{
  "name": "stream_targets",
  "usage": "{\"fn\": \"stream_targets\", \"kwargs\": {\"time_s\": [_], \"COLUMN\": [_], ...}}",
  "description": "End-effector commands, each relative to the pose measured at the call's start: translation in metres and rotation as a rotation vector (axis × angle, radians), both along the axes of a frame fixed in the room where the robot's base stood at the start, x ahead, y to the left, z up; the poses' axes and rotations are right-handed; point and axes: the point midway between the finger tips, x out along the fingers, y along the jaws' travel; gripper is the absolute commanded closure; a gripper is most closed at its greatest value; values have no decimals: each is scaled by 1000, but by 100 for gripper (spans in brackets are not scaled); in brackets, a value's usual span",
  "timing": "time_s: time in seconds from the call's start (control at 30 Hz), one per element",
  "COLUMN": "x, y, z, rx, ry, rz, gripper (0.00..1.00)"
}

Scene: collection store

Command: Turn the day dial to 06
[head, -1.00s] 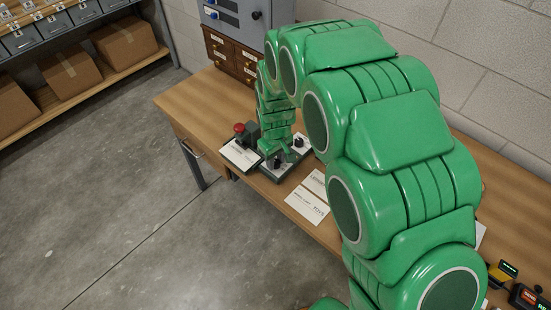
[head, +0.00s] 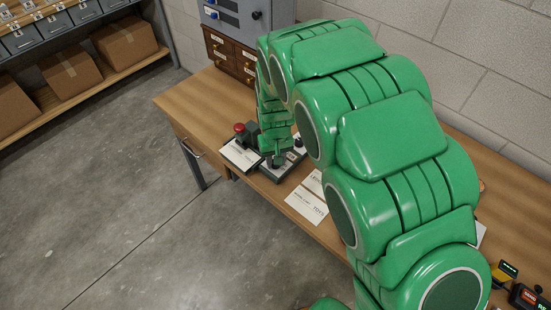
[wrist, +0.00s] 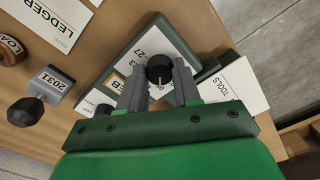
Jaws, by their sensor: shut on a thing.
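The day dial is a black knob (wrist: 158,66) with a white pointer line, on a white-faced plate with a green-grey border. My gripper (wrist: 159,77) is around this knob, one finger on each side, and shut on it. The number 27 (wrist: 138,53) shows on the plate near the knob; the other marks are partly hidden by my fingers, and I cannot tell which number the pointer meets. In the head view my gripper (head: 275,157) is low over the grey dial box (head: 284,171) on the bench, and my arm hides part of it. Another black knob (head: 298,142) shows on the box.
A red push button (head: 240,128) stands left of the dial box. White cards (head: 306,207) lie to its right. A drawer cabinet (head: 230,55) stands behind.

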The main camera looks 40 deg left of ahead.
Motion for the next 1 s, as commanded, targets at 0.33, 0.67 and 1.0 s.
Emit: {"fn": "stream_targets", "kwargs": {"time_s": [0.33, 0.67, 1.0], "x": [0, 0, 0], "y": [0, 0, 1], "z": [0, 1, 32], "rx": [2, 2, 3], "ry": [-1, -1, -2], "rz": [0, 1, 0], "gripper": [43, 43, 43]}}
